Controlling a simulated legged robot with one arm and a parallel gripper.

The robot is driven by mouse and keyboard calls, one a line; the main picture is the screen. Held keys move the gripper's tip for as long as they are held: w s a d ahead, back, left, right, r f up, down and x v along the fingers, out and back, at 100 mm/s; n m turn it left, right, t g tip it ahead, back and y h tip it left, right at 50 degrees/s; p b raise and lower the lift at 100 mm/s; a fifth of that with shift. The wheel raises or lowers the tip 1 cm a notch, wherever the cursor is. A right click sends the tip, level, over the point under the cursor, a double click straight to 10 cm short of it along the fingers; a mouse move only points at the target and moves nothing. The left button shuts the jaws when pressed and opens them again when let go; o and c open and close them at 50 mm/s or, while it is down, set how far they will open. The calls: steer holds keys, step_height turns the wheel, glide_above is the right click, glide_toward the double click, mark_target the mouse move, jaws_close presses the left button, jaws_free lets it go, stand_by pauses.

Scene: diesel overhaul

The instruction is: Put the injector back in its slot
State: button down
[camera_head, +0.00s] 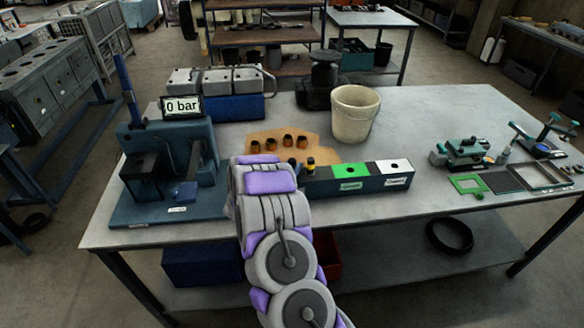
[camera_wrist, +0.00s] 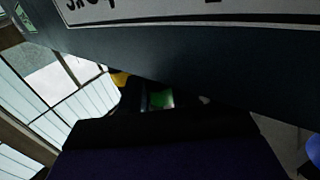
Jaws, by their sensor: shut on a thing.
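My arm reaches up over the front of the table in the camera_head view and hides my gripper there. In the camera_wrist view my gripper (camera_wrist: 160,125) is a dark shape across the bottom, shut on a mostly hidden thing, apparently the injector. A dark piece with a yellow band (camera_head: 310,165) stands upright at the left part of a blue-grey rack (camera_head: 340,186), beside my arm; I cannot tell whether it is an injector or is held. The rack's top has green, black and white sections, the white one with a dark hole.
A blue test stand (camera_head: 165,170) with a "0 bar" display (camera_head: 182,108) is at left. A beige bucket (camera_head: 354,113) stands behind. Green-framed tools (camera_head: 470,153) are at right. A labelled blue panel (camera_wrist: 190,50) crosses the wrist view.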

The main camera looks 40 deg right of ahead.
stand_by(0.4)
steer(key=shift+c, duration=2.1)
jaws_free()
steer(key=shift+r+p, duration=0.15)
steer(key=shift+p, duration=0.15)
steer(key=shift+w+r+p, duration=0.1)
steer(key=shift+r+p, duration=0.25)
steer(key=shift+r, duration=0.05)
steer(key=shift+r+p, duration=1.8)
steer(key=shift+r, duration=1.25)
steer(key=shift+f, duration=0.1)
